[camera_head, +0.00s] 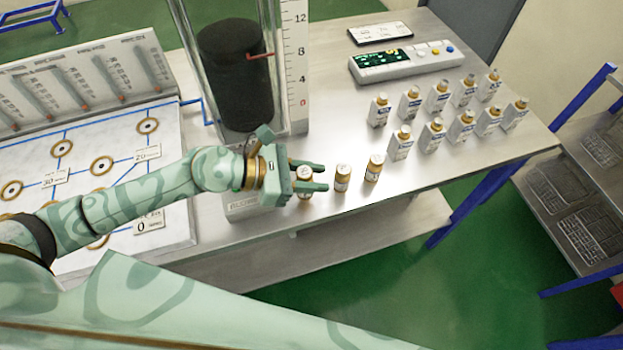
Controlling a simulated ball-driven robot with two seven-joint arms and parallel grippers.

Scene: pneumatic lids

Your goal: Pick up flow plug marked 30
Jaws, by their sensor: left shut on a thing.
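A middle plug (342,178) and a right plug (374,168) stand upright, apart from the gripper. The markings on the plugs are too small to read, so I cannot tell which one is marked 30. My right gripper is not in view.
A clear column (284,90) with a black cylinder stands behind the gripper, beside a white scale (294,55). Several white gold-capped bottles (437,134) stand at the right. A white board (120,185) with brass rings and labels 0, 20 and 30 is at the left. A control panel (405,65) lies behind.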

